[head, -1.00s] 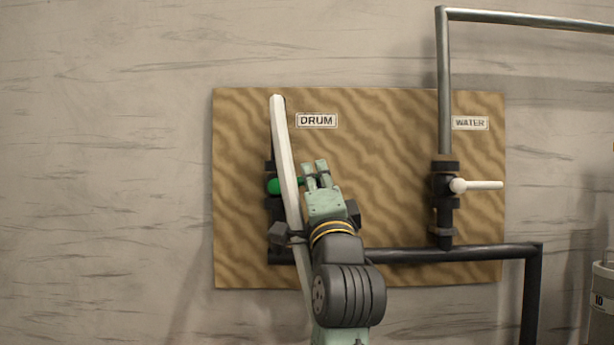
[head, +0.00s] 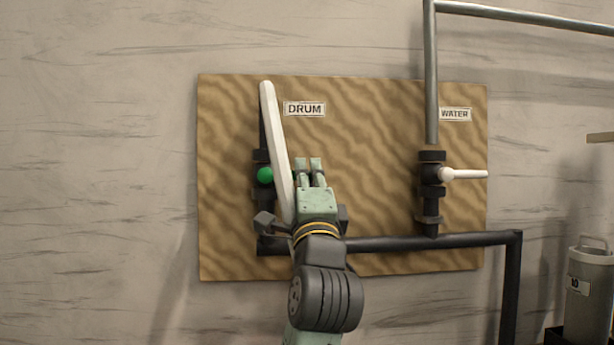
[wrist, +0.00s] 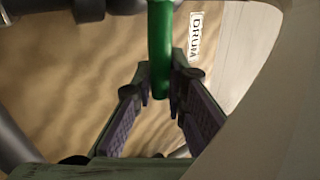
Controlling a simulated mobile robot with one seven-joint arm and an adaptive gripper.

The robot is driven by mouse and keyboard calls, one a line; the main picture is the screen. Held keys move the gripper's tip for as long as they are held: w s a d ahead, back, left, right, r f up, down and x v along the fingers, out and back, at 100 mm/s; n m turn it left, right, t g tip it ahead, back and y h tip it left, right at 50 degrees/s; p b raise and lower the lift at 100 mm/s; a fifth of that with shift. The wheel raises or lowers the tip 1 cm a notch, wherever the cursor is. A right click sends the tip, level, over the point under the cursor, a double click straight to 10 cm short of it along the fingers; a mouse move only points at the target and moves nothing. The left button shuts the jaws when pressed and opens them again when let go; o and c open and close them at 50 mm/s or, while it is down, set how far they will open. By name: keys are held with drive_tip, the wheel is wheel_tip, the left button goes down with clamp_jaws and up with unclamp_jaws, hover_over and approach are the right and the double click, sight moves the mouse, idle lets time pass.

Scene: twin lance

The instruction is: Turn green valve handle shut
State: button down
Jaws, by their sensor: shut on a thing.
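The green valve handle has a round green hub (head: 265,175) on the dark pipe beside the DRUM label (head: 305,109). Its lever runs right behind a long white bar, and a bit of green shows by my fingers. My gripper (head: 309,166) is at the lever's right part, fingertips pointing up at the board. The white bar (head: 273,130) hides the lever's middle.
A white handle (head: 468,174) sticks out right from the WATER valve. Both valves are on a wood-grained board (head: 370,120). A dark pipe (head: 420,241) runs along its bottom. A grey canister (head: 588,300) stands at the lower right. The wall left of the board is clear.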

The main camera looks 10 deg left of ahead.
drive_tip(key=c, duration=1.9)
unclamp_jaws()
drive_tip(key=s+d, duration=0.1)
drive_tip(key=s, duration=0.3)
drive_tip(key=s+d+f, duration=0.1)
drive_tip(key=s, duration=0.4)
drive_tip(key=s+d, duration=0.2)
drive_tip(key=s, duration=0.3)
drive_tip(key=shift+f, duration=0.4)
